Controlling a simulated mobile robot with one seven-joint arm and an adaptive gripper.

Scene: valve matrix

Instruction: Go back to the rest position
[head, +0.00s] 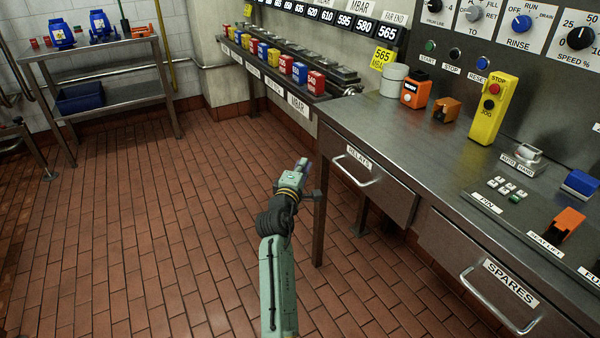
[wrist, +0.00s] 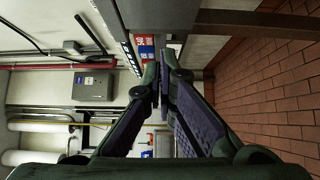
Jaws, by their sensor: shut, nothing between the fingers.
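My gripper (head: 303,165) is in the middle of the head view, at the end of my green arm. It is in the air over the tiled floor, just left of the steel bench's front left corner. In the wrist view my gripper (wrist: 162,82) shows its two dark fingers coming together at the tips, with nothing held between them. The fingers are apart from the bench in the head view, as far as I can tell.
The steel bench (head: 395,125) with its RELAYS drawer (head: 372,182) and SPARES drawer (head: 500,290) stands at right. A shelf with coloured blocks (head: 285,66) runs along the back wall. A steel table (head: 120,62) is at back left. The brown tiled floor (head: 150,240) is clear at left.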

